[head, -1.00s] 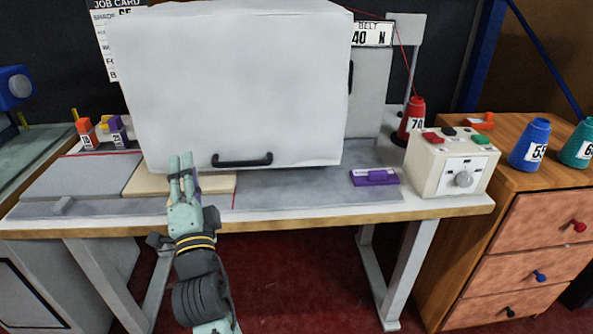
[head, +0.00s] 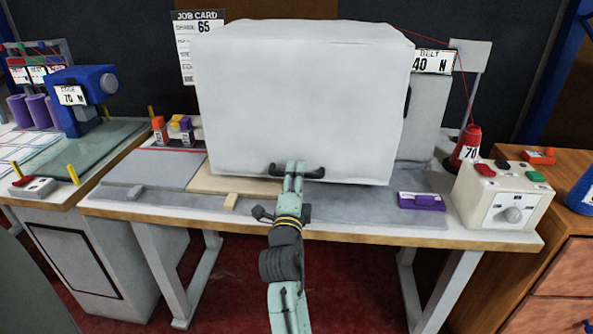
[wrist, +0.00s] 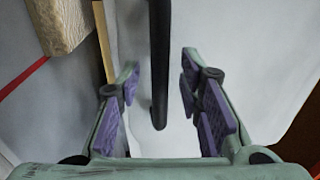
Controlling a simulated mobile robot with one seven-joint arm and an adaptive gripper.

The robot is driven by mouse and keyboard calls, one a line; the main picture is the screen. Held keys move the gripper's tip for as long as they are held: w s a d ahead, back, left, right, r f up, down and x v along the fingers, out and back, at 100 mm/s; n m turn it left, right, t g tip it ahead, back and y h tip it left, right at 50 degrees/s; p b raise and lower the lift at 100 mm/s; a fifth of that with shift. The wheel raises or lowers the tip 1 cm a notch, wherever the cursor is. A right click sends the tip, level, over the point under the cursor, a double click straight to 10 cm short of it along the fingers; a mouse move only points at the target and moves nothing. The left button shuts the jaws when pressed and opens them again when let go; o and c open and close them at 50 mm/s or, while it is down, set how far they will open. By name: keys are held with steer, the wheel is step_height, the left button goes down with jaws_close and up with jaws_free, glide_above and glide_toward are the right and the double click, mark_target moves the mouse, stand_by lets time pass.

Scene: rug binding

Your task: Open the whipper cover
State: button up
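The whipper cover (head: 300,90) is a large pale grey box standing shut on the table. A black bar handle (head: 314,173) sits low on its front face. My gripper (head: 296,166) is at the middle of the handle, hiding part of it. In the wrist view, my gripper (wrist: 163,88) is open, with its purple-padded fingers on either side of the handle (wrist: 160,50). Gaps show between the bar and both fingers, so nothing is gripped.
A purple piece (head: 421,201) and a control box (head: 503,196) with coloured buttons stand to the right. A red thread cone (head: 467,146) is behind the control box.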

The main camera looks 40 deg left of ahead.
steer(key=shift+w+a, duration=0.2)
steer(key=shift+w, duration=0.2)
steer(key=shift+c, duration=0.2)
jaws_close()
stand_by(0.5)
